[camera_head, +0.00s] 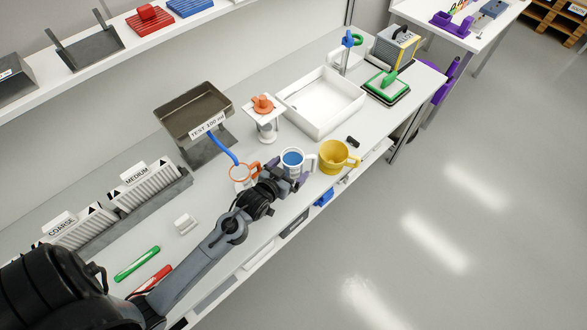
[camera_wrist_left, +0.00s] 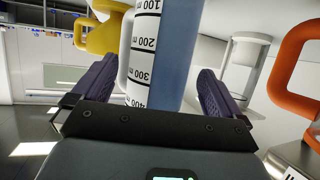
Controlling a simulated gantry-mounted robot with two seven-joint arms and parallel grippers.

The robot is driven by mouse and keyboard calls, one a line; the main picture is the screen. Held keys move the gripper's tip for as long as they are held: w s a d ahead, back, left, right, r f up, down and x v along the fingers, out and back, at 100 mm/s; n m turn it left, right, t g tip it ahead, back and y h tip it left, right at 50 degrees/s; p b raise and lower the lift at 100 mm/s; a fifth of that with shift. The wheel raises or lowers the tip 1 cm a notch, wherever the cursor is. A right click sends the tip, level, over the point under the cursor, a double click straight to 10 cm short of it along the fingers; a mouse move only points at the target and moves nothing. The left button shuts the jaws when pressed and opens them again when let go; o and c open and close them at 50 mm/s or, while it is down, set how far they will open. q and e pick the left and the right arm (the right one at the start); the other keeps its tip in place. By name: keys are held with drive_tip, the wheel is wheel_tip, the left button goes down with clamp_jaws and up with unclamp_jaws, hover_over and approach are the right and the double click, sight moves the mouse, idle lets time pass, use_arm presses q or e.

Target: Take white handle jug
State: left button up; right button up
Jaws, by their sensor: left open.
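The white handle jug (camera_head: 292,158) stands upright on the bench, blue inside, its white handle on its right side. My left gripper (camera_head: 285,175) is at the jug's near side, with its purple fingers open. In the left wrist view, the jug (camera_wrist_left: 146,50) rises between the two open fingers of the gripper (camera_wrist_left: 158,70), and its scale marks show. Its white handle (camera_wrist_left: 123,55) appears beside the left finger. I cannot tell whether either finger touches the jug. My right gripper is not in view.
A yellow jug (camera_head: 334,157) stands close on the right. An orange-handled jug (camera_head: 241,172) with a blue tool is close on the left. A white stand with an orange top (camera_head: 264,105) and a white tray (camera_head: 320,101) are behind. Green and red markers (camera_head: 137,263) lie near my arm.

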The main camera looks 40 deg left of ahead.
use_arm(q)
drive_tip(key=shift+x, duration=1.3)
drive_tip(key=shift+c, duration=0.2)
drive_tip(key=shift+r, duration=0.15)
drive_tip(key=c, duration=1.4)
drive_tip(key=shift+r, duration=0.1)
